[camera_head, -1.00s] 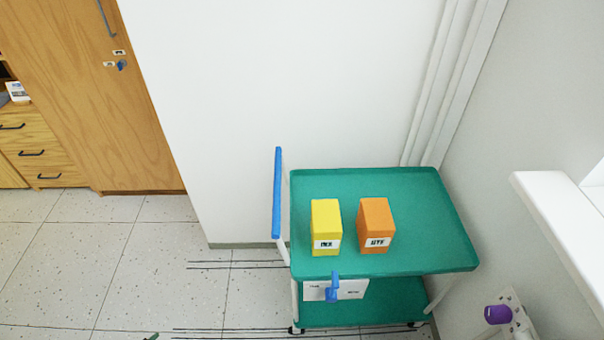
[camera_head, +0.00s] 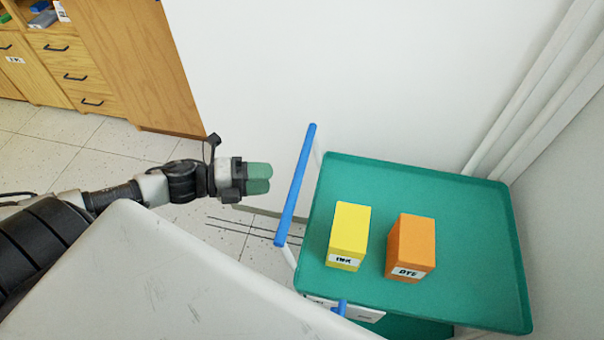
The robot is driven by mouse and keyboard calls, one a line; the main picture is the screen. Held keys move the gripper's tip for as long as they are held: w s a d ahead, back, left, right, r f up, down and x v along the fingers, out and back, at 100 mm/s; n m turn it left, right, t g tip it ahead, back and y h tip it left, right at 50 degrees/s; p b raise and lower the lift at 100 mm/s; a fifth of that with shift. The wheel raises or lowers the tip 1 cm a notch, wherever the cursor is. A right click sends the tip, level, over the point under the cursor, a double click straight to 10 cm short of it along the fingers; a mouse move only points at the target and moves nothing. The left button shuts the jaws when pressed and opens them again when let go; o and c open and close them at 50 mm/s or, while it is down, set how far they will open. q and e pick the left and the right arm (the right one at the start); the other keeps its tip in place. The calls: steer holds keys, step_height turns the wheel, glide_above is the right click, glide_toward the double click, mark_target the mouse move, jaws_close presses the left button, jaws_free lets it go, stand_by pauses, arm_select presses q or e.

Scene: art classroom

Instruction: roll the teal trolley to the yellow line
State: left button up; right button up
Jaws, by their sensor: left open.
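The teal trolley (camera_head: 460,220) stands at the right by the white wall, with a blue push handle (camera_head: 297,185) on its left side. A yellow box labelled INK (camera_head: 348,235) and an orange box labelled DYE (camera_head: 411,247) stand upright on its top tray. My left gripper (camera_head: 270,178) has green fingers and is open, to the left of the blue handle and apart from it in the picture. The trolley's lower shelf is mostly hidden. My right gripper is not in view. The yellow line is not in view.
A wooden cabinet (camera_head: 140,60) and drawers (camera_head: 75,75) stand at the back left. White pipes (camera_head: 530,90) run up the wall corner behind the trolley. Speckled floor (camera_head: 110,150) with dark lines is free at the left.

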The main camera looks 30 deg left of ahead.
mark_target(295, 175)
arm_select(q)
steer(key=x, duration=0.7)
steer(key=shift+w+d, duration=0.15)
steer(key=shift+w, duration=0.15)
steer(key=shift+w+d+f, duration=0.2)
steer(key=shift+w+d, duration=0.05)
steer(key=shift+d, duration=0.1)
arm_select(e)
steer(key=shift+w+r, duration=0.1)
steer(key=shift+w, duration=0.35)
arm_select(q)
jaws_close()
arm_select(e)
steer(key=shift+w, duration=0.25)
